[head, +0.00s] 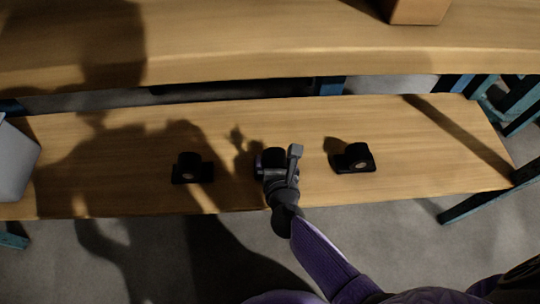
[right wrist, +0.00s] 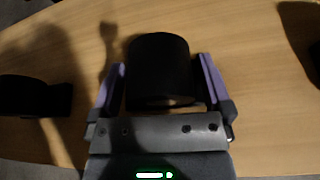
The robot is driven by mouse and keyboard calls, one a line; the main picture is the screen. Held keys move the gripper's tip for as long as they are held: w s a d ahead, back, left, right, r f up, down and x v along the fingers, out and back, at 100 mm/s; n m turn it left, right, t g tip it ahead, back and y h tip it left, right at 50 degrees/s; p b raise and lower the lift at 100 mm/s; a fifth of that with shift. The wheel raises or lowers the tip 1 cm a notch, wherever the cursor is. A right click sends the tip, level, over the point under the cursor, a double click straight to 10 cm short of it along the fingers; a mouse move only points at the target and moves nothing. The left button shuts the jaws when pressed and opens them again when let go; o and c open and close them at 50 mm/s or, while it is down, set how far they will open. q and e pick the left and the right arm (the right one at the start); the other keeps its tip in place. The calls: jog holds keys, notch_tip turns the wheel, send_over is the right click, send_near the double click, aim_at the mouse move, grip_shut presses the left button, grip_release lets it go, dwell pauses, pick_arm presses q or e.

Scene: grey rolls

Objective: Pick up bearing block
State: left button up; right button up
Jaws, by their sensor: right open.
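Three black bearing blocks are on the wooden bench: a left one (head: 192,168), a right one (head: 353,158) and a middle one (head: 272,157). My right gripper (head: 278,162) is at the middle block and partly hides it in the head view. In the right wrist view the middle block (right wrist: 158,65) is between the two purple fingers of my open gripper (right wrist: 160,82). A gap shows on the left side; the right finger is close to the block, and I cannot tell if it touches. My left gripper is not in view.
The left block (right wrist: 35,97) also shows at the left of the wrist view. A grey object (head: 15,165) stands at the bench's left end. A higher wooden surface (head: 250,40) runs behind, with a brown box (head: 420,10). The bench (head: 110,180) is otherwise clear.

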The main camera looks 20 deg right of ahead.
jog(key=shift+r, duration=0.1)
grip_shut()
dwell(0.3)
